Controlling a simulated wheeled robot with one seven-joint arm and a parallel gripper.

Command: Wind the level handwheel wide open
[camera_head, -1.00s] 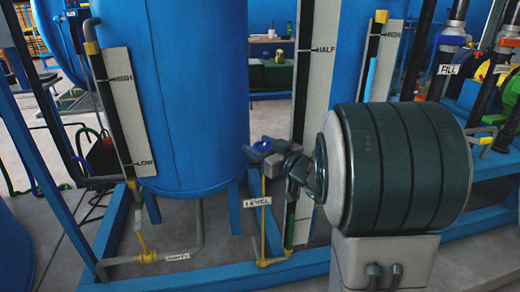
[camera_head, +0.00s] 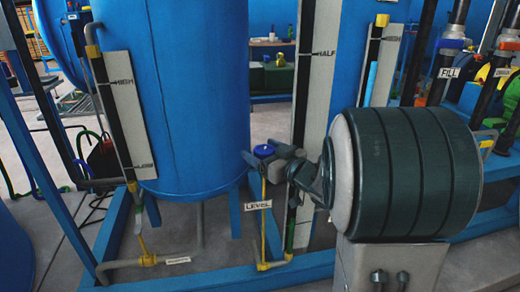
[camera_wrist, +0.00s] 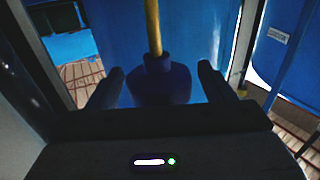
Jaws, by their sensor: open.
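The level handwheel (camera_head: 263,150) is a small blue wheel on top of a thin yellow stem, above the white LEVEL tag (camera_head: 258,205). My gripper (camera_head: 265,161) is at the handwheel, with grey fingers beside it in the head view. In the wrist view my gripper (camera_wrist: 160,82) has two dark fingers spread wide. The dark blue handwheel (camera_wrist: 160,82) lies between them, with the yellow stem (camera_wrist: 153,25) running up from it. Gaps show on both sides, so the fingers look apart from the wheel. My forearm hides part of the area to the right.
A large blue tank (camera_head: 195,90) stands just behind the handwheel. White gauge boards marked HALF (camera_head: 318,75) and HIGH (camera_head: 120,105) flank it. Blue frame beams (camera_head: 300,268) run low along the floor. The FILL pipe (camera_head: 447,60) stands at the right.

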